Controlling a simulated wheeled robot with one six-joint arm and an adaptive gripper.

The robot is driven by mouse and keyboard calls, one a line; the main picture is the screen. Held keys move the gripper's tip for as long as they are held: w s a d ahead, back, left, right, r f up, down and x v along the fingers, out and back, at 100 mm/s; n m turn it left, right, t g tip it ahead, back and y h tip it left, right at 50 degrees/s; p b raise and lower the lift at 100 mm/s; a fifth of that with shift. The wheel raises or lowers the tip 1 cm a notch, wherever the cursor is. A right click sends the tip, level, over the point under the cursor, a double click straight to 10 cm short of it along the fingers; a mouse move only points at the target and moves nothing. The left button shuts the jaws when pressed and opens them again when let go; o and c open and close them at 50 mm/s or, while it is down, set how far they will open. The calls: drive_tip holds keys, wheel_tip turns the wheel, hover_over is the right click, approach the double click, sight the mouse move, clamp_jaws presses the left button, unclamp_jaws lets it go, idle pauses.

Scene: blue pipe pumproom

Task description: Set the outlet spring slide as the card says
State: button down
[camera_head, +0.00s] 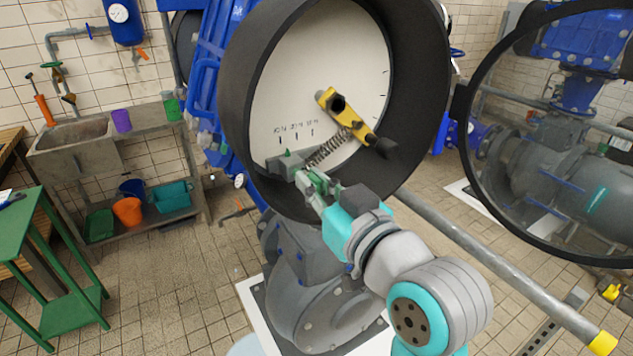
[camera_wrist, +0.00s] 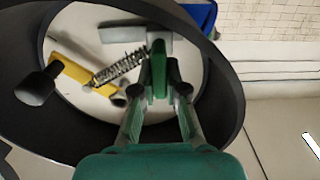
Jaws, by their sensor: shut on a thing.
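A large black round housing (camera_head: 236,100) stands open, with a white dial plate (camera_head: 300,85) inside. A yellow lever (camera_head: 345,112) with a black knob (camera_head: 383,147) is on the plate. A coil spring (camera_head: 328,147) runs from the lever down to a grey slide rail (camera_head: 283,166) at the bottom of the dial. The spring shows again in the wrist view (camera_wrist: 120,67). My gripper (camera_head: 308,182) reaches into the housing at the rail. In the wrist view its fingers are shut on an upright green tab (camera_wrist: 158,68) by the spring's end. No card is readable.
The round glass cover (camera_head: 468,130) is swung open to the right. A grey pipe (camera_head: 480,255) with a yellow end runs low right. Small scale marks (camera_head: 297,136) above the rail are too fine to read. A sink bench (camera_head: 75,150) stands far left.

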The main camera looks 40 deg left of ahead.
drive_tip(key=shift+s+a, duration=0.1)
drive_tip(key=shift+s, duration=0.15)
drive_tip(key=c, duration=1.2)
unclamp_jaws()
drive_tip(key=shift+s, duration=0.1)
drive_tip(key=v, duration=1.2)
drive_tip(key=shift+f, duration=0.1)
